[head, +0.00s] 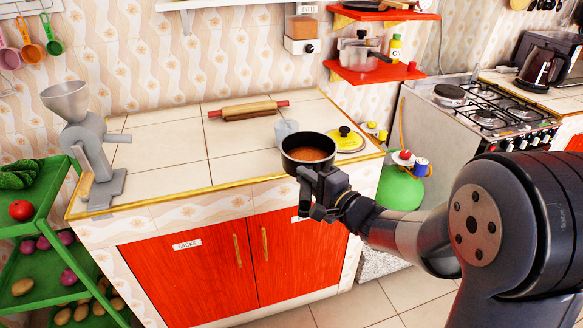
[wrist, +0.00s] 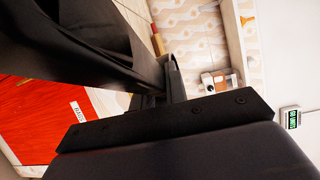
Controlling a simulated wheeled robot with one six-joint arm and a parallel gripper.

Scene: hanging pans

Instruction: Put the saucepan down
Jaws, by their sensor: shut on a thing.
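The saucepan (head: 308,145) is small, dark outside with a brown inner bottom. It looks upright and level, at the front right part of the tiled counter (head: 170,168). My gripper (head: 312,186) is in front of and just below its near side, shut on the saucepan, with the handle mostly hidden by the fingers. Whether the base touches the counter or hangs above it cannot be told. In the wrist view dark shapes fill much of the picture, and the saucepan cannot be made out clearly.
A yellow lid (head: 347,141) lies right of the saucepan, and a pale grey cup (head: 285,131) stands close behind it. A rolling pin (head: 248,109) lies at the back and a grinder (head: 88,150) stands at the left end. The counter's middle left is clear. A stove (head: 485,115) is at right.

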